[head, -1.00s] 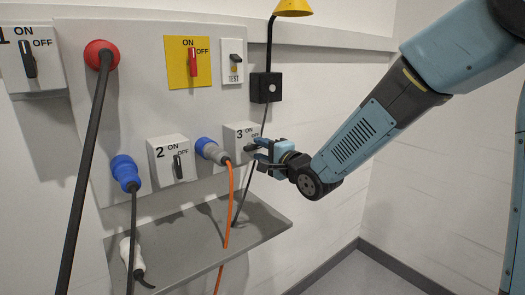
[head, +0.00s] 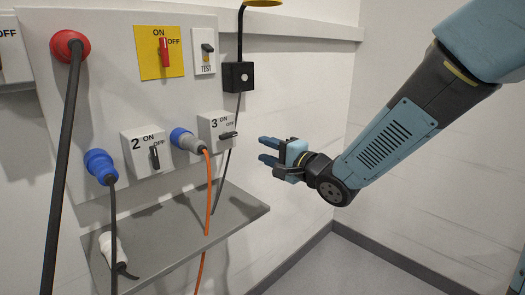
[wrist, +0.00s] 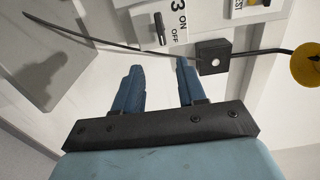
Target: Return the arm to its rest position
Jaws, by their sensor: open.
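My gripper (head: 266,151) is open and empty in the head view. It hangs in free air to the right of switch 3 (head: 217,127), with a gap between them. My arm reaches in from the upper right. In the wrist view both blue fingers of my gripper (wrist: 158,85) stand apart with nothing between them. Switch 3 also shows at the top of the wrist view (wrist: 163,26), beyond the fingertips. Its dark handle lies about level, toward OFF, in the head view.
The wall panel carries switch 2 (head: 148,152), a yellow switch (head: 160,52), a TEST switch (head: 204,52), and red (head: 69,46) and blue (head: 98,165) plugs with hanging cables. A grey shelf (head: 240,212) juts out below. A black box (head: 238,76) is near my gripper. Room to the right is free.

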